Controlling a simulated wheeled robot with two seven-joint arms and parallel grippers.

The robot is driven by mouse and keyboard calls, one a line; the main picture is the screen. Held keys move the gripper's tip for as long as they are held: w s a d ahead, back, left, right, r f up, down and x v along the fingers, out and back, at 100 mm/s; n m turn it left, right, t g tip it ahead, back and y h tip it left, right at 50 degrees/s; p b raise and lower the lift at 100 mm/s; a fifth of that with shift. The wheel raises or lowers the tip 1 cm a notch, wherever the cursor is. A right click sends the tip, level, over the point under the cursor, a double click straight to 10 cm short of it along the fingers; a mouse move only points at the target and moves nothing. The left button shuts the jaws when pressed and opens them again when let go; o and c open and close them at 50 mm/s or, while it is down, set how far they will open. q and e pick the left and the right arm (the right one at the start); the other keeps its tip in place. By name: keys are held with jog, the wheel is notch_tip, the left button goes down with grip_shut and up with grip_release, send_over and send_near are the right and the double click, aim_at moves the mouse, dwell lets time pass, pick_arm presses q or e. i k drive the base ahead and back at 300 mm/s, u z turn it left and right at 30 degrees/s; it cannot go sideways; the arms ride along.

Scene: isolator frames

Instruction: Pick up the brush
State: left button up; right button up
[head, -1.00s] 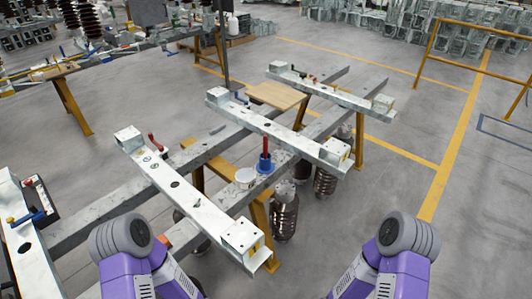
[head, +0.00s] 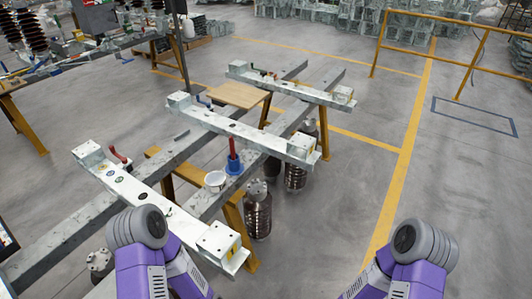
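A red upright handle (head: 232,149) stands in a small blue holder (head: 234,167) on a grey steel beam, left of centre. It may be the brush, but I see no bristles. A white round tub (head: 216,181) sits beside the blue holder. Another red-handled item (head: 119,155) lies on the nearer beam at left; I cannot tell what it is. My two purple arms rise from the bottom edge, left and right of the middle. Neither gripper shows in the view.
Steel beams (head: 130,188) rest crosswise on yellow trestles (head: 233,215). Dark ribbed insulators (head: 258,212) stand on the floor beneath them. A wooden board (head: 238,95) lies further back. The floor to the right is open, with yellow lines and a yellow railing (head: 455,62).

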aim_at(231, 140)
jog(key=z, duration=1.1)
jog(key=i, duration=2.8)
jog(key=u, duration=4.2)
